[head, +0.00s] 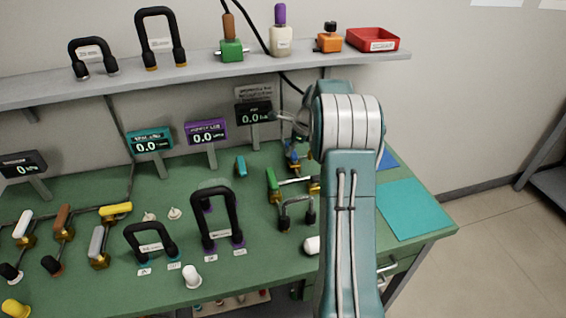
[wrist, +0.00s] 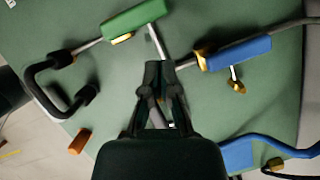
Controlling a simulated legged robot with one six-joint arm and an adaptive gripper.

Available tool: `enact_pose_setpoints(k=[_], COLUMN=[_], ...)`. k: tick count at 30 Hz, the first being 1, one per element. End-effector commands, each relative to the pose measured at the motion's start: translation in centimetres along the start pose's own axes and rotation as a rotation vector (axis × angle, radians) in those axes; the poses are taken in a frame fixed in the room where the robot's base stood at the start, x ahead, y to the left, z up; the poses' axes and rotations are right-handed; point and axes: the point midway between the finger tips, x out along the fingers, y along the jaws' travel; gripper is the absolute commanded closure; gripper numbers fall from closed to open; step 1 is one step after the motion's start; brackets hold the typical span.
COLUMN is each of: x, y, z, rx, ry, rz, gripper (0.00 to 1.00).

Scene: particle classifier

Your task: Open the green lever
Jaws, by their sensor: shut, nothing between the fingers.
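The green lever (head: 272,184) is a green handle on a brass valve with a silver pipe, on the right part of the green table. In the wrist view the green lever (wrist: 138,18) lies at the top, slanted above my gripper (wrist: 158,66). My gripper is shut and empty, its fingertips together below and slightly right of the green handle. A silver rod runs from the handle side toward the fingertips; I cannot tell whether they touch it.
A blue lever (wrist: 240,53) on a brass fitting lies close right of my fingertips. A black bent hose (wrist: 45,82) is at the left. Several handles and valves crowd the table's left side in the head view. A teal mat (head: 412,210) lies clear at the right.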

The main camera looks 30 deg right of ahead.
Motion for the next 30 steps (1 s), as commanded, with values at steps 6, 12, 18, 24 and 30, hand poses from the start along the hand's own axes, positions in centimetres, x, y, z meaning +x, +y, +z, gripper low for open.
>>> enact_pose_setpoints(k=[6,12,18,24,30], x=[-2.8,-3.2,-3.1,-3.1,-4.4], y=[-0.1,0.0,0.0,0.0,1.4], z=[0.0,0.0,0.0,0.0,1.7], rx=[0.000,0.000,0.000,0.000,-0.091], ry=[0.000,0.001,0.000,0.000,0.015], rz=[0.000,0.001,0.000,0.000,-0.010], gripper=[1.00,1.00,1.00,1.00,1.00])
